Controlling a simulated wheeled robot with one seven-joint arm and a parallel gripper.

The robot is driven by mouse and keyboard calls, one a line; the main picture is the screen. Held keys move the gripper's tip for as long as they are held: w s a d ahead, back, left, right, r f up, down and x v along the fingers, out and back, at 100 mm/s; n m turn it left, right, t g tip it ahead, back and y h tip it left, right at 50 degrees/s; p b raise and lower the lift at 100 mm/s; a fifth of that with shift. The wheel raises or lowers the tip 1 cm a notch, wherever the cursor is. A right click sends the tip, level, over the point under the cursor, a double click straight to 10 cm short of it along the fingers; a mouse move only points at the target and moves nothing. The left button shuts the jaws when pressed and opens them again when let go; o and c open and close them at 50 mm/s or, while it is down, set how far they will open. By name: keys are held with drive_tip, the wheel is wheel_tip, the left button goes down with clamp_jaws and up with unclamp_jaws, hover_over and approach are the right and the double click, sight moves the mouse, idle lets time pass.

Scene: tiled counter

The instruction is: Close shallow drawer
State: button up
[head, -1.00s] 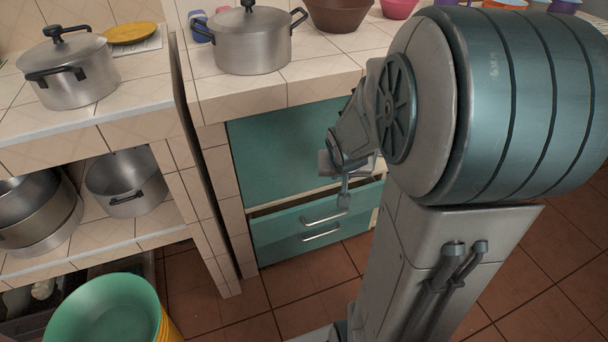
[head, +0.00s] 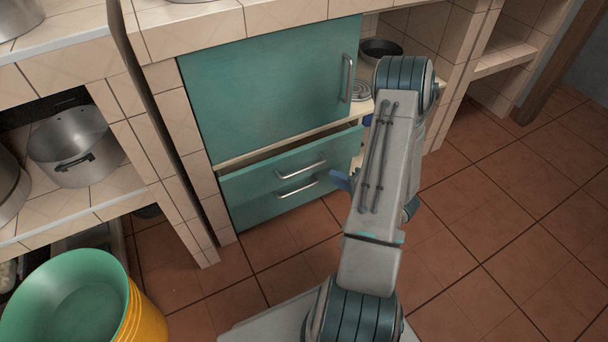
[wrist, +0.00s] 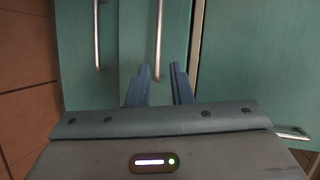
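The shallow drawer (head: 245,186) is the upper of two teal drawer fronts. It stands partly pulled out, with a dark gap above its front. Its metal handle (head: 301,167) is horizontal, and in the wrist view this handle (wrist: 158,40) runs upright in mid-picture. My gripper (head: 342,180) is at the right end of the drawer fronts, mostly hidden by my arm. In the wrist view its two blue fingers (wrist: 159,68) are apart, with the handle's near end showing between them. I cannot tell whether they touch it.
The lower drawer's handle (head: 296,189) is just below. A closed teal cabinet door (head: 265,85) is above the drawers. Pots stand on the left shelf (head: 75,145). Tiled floor (head: 470,240) is clear at right.

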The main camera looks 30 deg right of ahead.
sight(304, 169)
drive_tip(key=shift+m+t+y, duration=0.4)
drive_tip(key=shift+m+y, duration=0.1)
drive_tip(key=b+x, duration=0.1)
drive_tip(key=x, duration=0.3)
drive_tip(key=f+b+x, duration=0.1)
drive_tip(key=b+x, duration=0.1)
drive_tip(key=x, duration=0.2)
drive_tip(key=b+x, duration=0.2)
drive_tip(key=x, duration=0.2)
drive_tip(key=shift+a+f, duration=0.2)
drive_tip(key=shift+a, duration=0.3)
clamp_jaws()
